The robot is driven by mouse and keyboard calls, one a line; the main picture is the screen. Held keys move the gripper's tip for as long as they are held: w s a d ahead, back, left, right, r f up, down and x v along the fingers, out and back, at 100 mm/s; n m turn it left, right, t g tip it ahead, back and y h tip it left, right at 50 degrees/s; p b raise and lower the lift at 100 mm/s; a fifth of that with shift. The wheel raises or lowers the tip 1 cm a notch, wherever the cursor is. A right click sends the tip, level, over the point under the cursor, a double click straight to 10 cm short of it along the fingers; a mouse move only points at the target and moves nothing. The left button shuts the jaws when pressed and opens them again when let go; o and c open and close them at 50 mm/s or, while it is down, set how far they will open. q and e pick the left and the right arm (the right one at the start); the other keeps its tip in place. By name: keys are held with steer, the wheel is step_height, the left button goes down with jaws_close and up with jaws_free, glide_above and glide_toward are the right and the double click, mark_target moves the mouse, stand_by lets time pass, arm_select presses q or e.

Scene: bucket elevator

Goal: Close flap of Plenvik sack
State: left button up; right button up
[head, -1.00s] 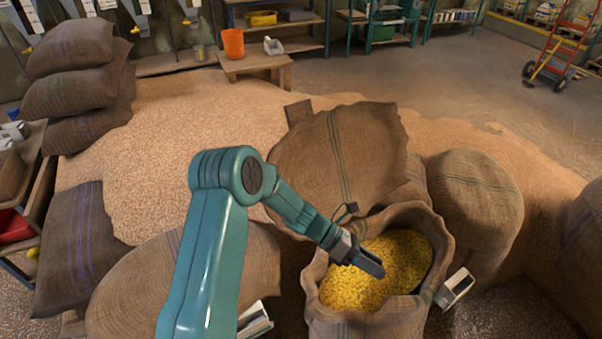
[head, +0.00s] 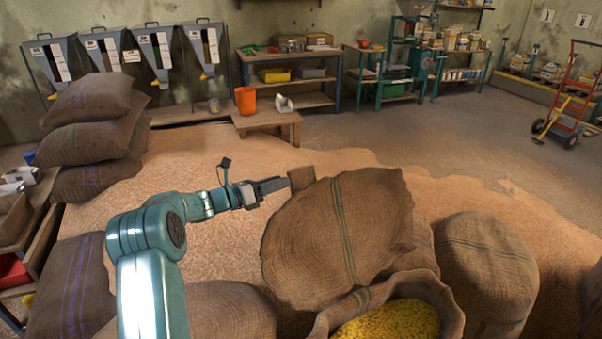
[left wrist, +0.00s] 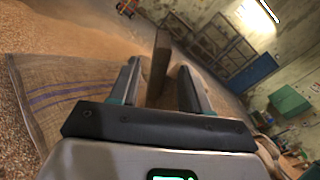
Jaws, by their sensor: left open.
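The open sack (head: 445,300) stands at the bottom right of the head view with yellow grain (head: 390,322) inside. Its large round burlap flap (head: 335,235) with green stripes stands raised behind the mouth. A small stiff brown tab (head: 302,180) sticks up from the flap's upper left edge. My left gripper (head: 283,184) is open, just left of this tab and pointing at it. In the left wrist view, a brown upright strip (left wrist: 159,60), apparently the tab, shows between the two fingers, with gaps on both sides. I cannot tell how far in it reaches. My right gripper is not in view.
Other full sacks stand close by, one to the right (head: 487,260) and one below my left arm (head: 235,310). Stacked sacks (head: 95,135) stand at the left. A low bench (head: 266,120) with an orange bucket (head: 245,100) is farther back, beyond spilled grain.

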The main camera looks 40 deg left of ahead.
mark_target(314, 171)
arm_select(q)
steer(key=p+x, duration=0.1)
steer(key=x, duration=0.7)
steer(key=shift+d, duration=0.15)
jaws_close()
